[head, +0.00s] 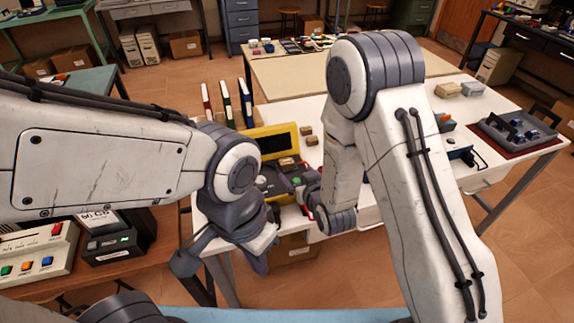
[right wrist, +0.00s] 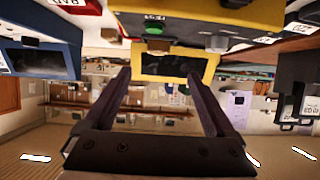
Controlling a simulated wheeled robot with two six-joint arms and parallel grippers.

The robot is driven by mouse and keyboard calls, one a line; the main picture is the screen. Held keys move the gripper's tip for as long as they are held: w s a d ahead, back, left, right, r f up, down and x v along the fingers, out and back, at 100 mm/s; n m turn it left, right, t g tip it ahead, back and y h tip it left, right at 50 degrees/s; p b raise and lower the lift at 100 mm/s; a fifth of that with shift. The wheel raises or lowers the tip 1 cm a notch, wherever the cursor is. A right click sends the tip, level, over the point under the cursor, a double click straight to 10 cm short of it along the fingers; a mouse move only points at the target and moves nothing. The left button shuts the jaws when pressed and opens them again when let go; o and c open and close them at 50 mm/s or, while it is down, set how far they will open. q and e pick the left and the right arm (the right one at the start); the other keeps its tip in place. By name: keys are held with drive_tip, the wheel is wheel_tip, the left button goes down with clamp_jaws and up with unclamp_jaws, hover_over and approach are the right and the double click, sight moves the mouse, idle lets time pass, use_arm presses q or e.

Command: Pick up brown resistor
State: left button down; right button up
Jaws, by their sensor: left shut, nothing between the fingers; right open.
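I cannot single out the brown resistor for certain. Small tan-brown blocks (head: 312,141) lie on the white table right of the yellow instrument (head: 270,140). In the right wrist view, a small brownish block (right wrist: 158,45) shows against the yellow instrument (right wrist: 200,18), beyond and between my fingertips. My right gripper (head: 292,183) is open and empty in front of the yellow instrument; its spread fingers also show in the right wrist view (right wrist: 158,76). My left gripper (head: 256,262) is shut and empty, pointing down near the white table's front edge.
The white table (head: 340,105) also holds upright books (head: 226,103) and a grey tray (head: 515,130) on the right. My right arm hides its middle. A control box (head: 38,252) stands on a wooden bench at lower left.

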sight(287, 163)
drive_tip(key=shift+w+d+f+t, duration=0.15)
drive_tip(key=shift+d+f+t, duration=0.05)
drive_tip(key=shift+t, duration=0.1)
drive_tip(key=shift+w, duration=0.4)
drive_tip(key=p+x, duration=0.1)
drive_tip(key=x, duration=0.2)
drive_tip(key=shift+w+a+f, duration=0.1)
drive_tip(key=shift+w+f, duration=0.05)
drive_tip(key=shift+w, duration=0.1)
drive_tip(key=x, duration=0.1)
drive_tip(key=p+x, duration=0.1)
drive_tip(key=x, duration=0.3)
drive_tip(key=shift+a+f+p, duration=0.25)
drive_tip(key=shift+f+p, duration=0.05)
drive_tip(key=shift+p, duration=0.1)
drive_tip(key=shift+w+a+f, duration=0.1)
drive_tip(key=shift+w+f, duration=0.1)
drive_tip(key=shift+w, duration=0.1)
clamp_jaws()
